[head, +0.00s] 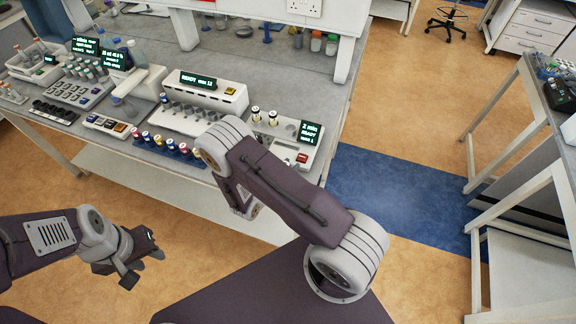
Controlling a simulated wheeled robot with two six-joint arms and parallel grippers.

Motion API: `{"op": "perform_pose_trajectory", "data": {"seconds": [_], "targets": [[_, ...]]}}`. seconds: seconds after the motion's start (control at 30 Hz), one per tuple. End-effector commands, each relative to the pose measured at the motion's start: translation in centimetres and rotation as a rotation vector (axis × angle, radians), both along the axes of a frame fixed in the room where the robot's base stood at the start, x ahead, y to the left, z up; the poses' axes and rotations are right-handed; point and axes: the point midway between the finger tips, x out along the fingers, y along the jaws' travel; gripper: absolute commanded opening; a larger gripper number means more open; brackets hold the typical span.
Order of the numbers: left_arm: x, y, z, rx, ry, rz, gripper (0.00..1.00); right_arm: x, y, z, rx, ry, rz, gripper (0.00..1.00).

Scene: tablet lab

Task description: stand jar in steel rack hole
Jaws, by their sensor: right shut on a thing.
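My left gripper (140,268) is at the lower left, over the floor in front of the bench. Its two fingers are apart with nothing seen between them. My right arm reaches up over the bench's front edge and bends back down; its gripper and whatever is at it are hidden behind the arm. Small jars with coloured caps (171,145) stand in a row at the bench's front edge. Two capped jars (256,113) stand in a white timer unit (282,150). I cannot make out which item is the steel rack or which jar is the task's.
Bare bench lies behind the units. Another bench (530,95) stands at the right.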

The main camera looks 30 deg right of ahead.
Motion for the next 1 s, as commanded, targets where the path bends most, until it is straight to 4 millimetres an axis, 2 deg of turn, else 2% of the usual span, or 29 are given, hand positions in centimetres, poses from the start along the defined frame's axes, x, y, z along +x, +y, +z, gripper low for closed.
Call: {"op": "perform_pose_trajectory", "data": {"seconds": [0.03, 0.2, 0.4, 1.0], "targets": [[0.0, 0.0, -0.9, 0.000, 0.000, 0.000, 0.36, 0.0, 0.0, -1.0, 0.000, 0.001, 0.000, 0.00], [0.0, 0.0, -2.8, 0.000, 0.000, 0.000, 0.36, 0.0, 0.0, -3.4, 0.000, 0.000, 0.001, 0.00], [0.0, 0.0, -4.3, 0.000, 0.000, 0.000, 0.36, 0.0, 0.0, -5.5, 0.000, 0.000, 0.000, 0.00], [0.0, 0.0, -4.6, 0.000, 0.000, 0.000, 0.36, 0.0, 0.0, -5.9, 0.000, 0.000, 0.000, 0.00]]}}
